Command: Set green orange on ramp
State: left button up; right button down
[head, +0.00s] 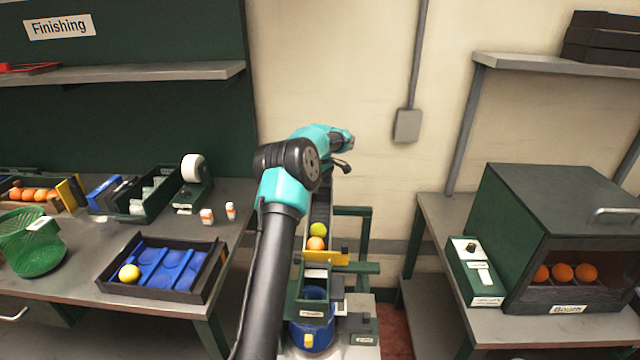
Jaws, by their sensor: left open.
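A yellow-green orange (318,229) sits in the dark channel of the ramp (320,204), directly behind an orange-coloured one (316,244) at the ramp's low end by a yellow gate (325,258). My left gripper (345,168) is open at the far end of my teal and black arm, above and beyond the ramp's upper part. It is apart from the yellow-green orange and looks empty. My arm hides part of the ramp's left side. My right gripper is not in view.
A black tray (112,284) with blue compartments on the left table holds a yellow fruit (129,272). A green basket (35,250) stands left of it. A booth (560,215) with several oranges stands on the right. A blue container (312,325) stands below the ramp.

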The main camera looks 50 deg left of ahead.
pick_arm(q)
jog(key=shift+w+r, duration=0.15)
jog(key=shift+w, duration=0.05)
jog(key=shift+c, duration=0.2)
jog(key=shift+o, duration=0.2)
jog(key=shift+w+r, duration=0.1)
jog(key=shift+r, duration=1.25)
notch_tip(320, 180, up, 6)
